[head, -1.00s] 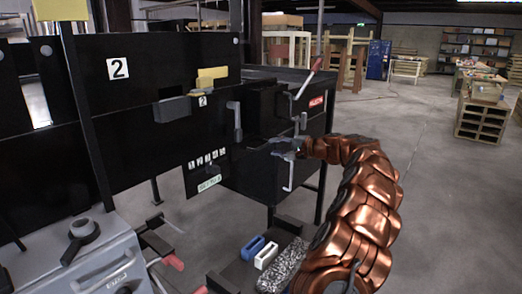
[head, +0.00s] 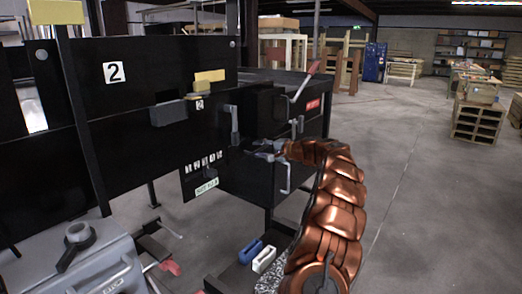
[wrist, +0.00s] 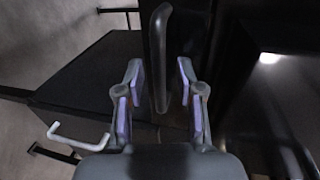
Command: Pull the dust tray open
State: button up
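My gripper (head: 256,151) is open in front of the black machine, close to its dark face. In the wrist view, a grey bar handle (wrist: 161,55) lies between and ahead of the two spread fingers (wrist: 159,92), with gaps on both sides. It looks like the upright grey handle (head: 234,122) in the head view. A thin pale U-shaped handle (head: 287,179) sits lower and to the right; it also shows in the wrist view (wrist: 78,140), outside the fingers. No label tells which handle belongs to the dust tray.
A red-ended lever (head: 305,82) rises right of my gripper. A grey block (head: 168,112) juts from the panel. Blue and white blocks (head: 263,260) lie on a low surface below. A grey case (head: 85,262) stands at lower left.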

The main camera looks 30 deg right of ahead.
jog(key=shift+c, duration=0.2)
grip_shut()
dwell(0.5)
